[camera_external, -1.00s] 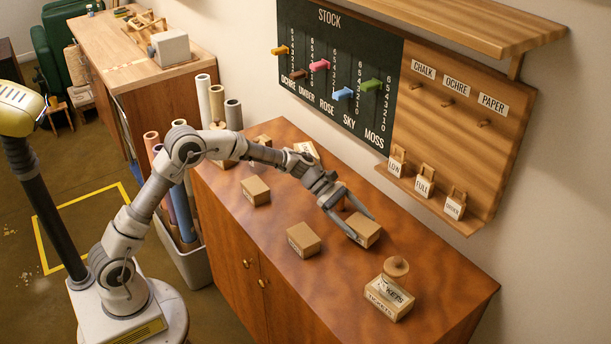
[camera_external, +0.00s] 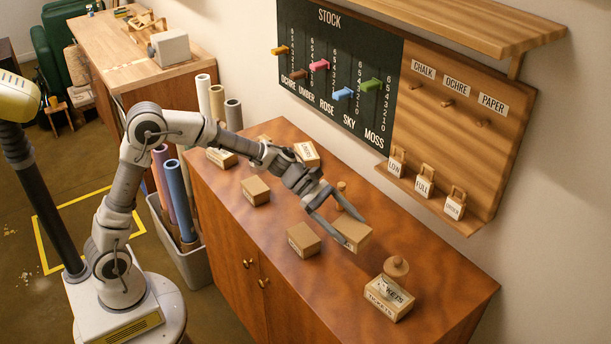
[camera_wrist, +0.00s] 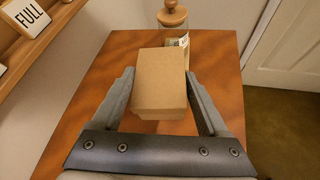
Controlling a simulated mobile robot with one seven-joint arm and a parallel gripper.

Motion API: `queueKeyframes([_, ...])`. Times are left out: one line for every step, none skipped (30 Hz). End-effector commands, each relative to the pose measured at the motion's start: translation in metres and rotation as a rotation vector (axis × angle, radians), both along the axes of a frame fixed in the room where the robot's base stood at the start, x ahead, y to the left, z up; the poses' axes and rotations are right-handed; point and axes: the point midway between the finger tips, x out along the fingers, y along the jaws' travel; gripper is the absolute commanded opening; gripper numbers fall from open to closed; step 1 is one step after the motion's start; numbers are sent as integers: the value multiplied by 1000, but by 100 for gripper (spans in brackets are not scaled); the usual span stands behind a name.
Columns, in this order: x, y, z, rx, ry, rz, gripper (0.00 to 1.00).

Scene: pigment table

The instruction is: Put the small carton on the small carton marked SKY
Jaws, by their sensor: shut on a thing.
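My gripper (camera_external: 350,231) is shut on a small plain brown carton (camera_external: 353,238), with one finger on each side of it. The carton looks raised a little above the brown table top. In the wrist view the carton (camera_wrist: 160,85) sits between the two fingers, its plain top facing the camera. Other small cartons stand on the table: one (camera_external: 303,240) just left of the held carton, one (camera_external: 256,191) further left, and others (camera_external: 306,154) (camera_external: 221,158) toward the back left. Their labels are too small to read, so I cannot tell which is marked SKY.
A box marked TICKETS (camera_external: 388,303) stands near the right end, with a round wooden knob (camera_external: 397,267) at it. A small wooden peg-like thing (camera_external: 341,194) stands behind my gripper. The stock board (camera_external: 340,75) hangs on the wall. The front right table top is clear.

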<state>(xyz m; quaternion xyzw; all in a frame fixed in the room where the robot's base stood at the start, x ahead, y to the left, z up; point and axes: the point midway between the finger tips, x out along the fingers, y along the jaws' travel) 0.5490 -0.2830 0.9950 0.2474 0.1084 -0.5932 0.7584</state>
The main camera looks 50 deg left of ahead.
Motion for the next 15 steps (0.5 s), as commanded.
queueKeyframes([0, 19, 7, 6, 2, 31, 0])
queueKeyframes([-1, 31, 9, 10, 4, 52, 0])
queueKeyframes([-3, 49, 12, 16, 8, 82, 0])
queueKeyframes([-5, 64, 14, 18, 11, 108, 0])
queueKeyframes([-7, 79, 17, 21, 15, 135, 0])
queueKeyframes([-12, 101, 20, 24, 20, 174, 0])
queueKeyframes([-15, 117, 23, 24, 23, 206, 0])
queueKeyframes([-20, 132, 25, 24, 27, 236, 0])
queueKeyframes([-26, 152, 29, 22, 32, 277, 0])
queueKeyframes([-32, 167, 32, 20, 33, 308, 0])
queueKeyframes([-37, 180, 34, 18, 35, 339, 0])
queueKeyframes([-45, 198, 37, 13, 40, 380, 0])
queueKeyframes([-51, 210, 40, 10, 40, 408, 0])
queueKeyframes([-56, 220, 42, 5, 41, 435, 0])
queueKeyframes([-64, 233, 45, -2, 43, 470, 0])
